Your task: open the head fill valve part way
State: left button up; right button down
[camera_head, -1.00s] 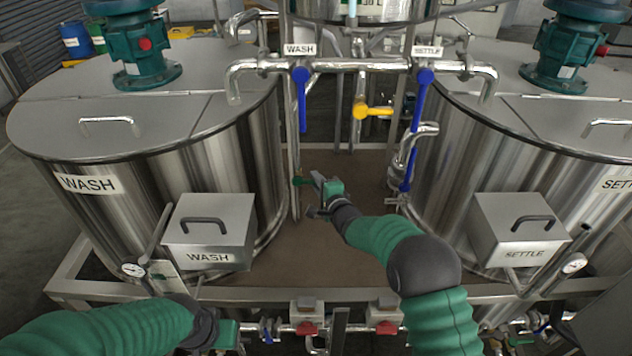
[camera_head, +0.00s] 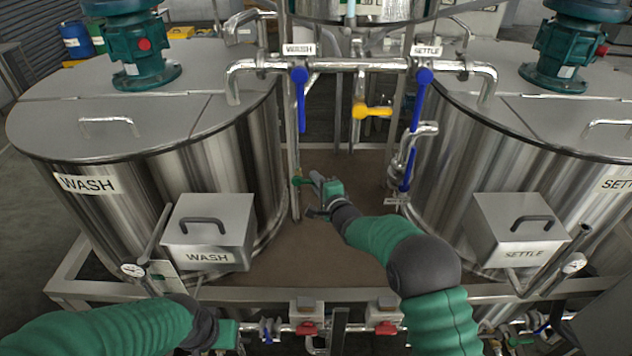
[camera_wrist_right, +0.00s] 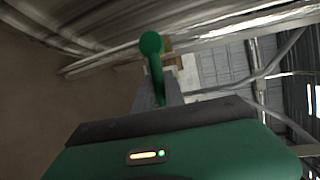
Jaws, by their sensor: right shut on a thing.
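A small green valve handle (camera_head: 302,181) sits on the vertical pipe between the two tanks, low beside the wash tank. I take it to be the head fill valve; no label on it is readable. My right gripper (camera_head: 315,183) reaches it from the right and is shut on it. In the right wrist view the green handle (camera_wrist_right: 152,48) shows its rounded end sticking out past the fingers (camera_wrist_right: 158,95). The valve body is mostly hidden. My left gripper (camera_head: 228,336) is low at the left, its fingers not clear.
Blue levers marked WASH (camera_head: 301,98) and SETTLE (camera_head: 418,98) hang from the upper pipe (camera_head: 350,65). A yellow handle (camera_head: 372,111) is between them. The wash tank (camera_head: 140,165) and settle tank (camera_head: 560,165) flank my right arm. The brown floor plate (camera_head: 290,255) is clear.

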jog(key=shift+s+a+f+n, duration=0.15)
jog(key=shift+a+n, duration=0.1)
jog(key=shift+n, duration=0.05)
jog(key=shift+a+r+n+g+h+b, duration=0.1)
jog(key=shift+r+n+g+h+b, duration=0.4)
jog(key=shift+n+b, duration=0.35)
jog(key=shift+a+r+n+g+h+b, duration=0.3)
jog(key=shift+r+n+h+b, duration=0.35)
jog(key=shift+n, duration=0.4)
jog(key=shift+f, duration=0.15)
jog(key=c, duration=1.6)
grip_release()
jog(key=shift+o, duration=1)
jog(key=shift+a+r, duration=0.15)
jog(key=shift+r, duration=0.15)
jog(key=shift+d, duration=0.2)
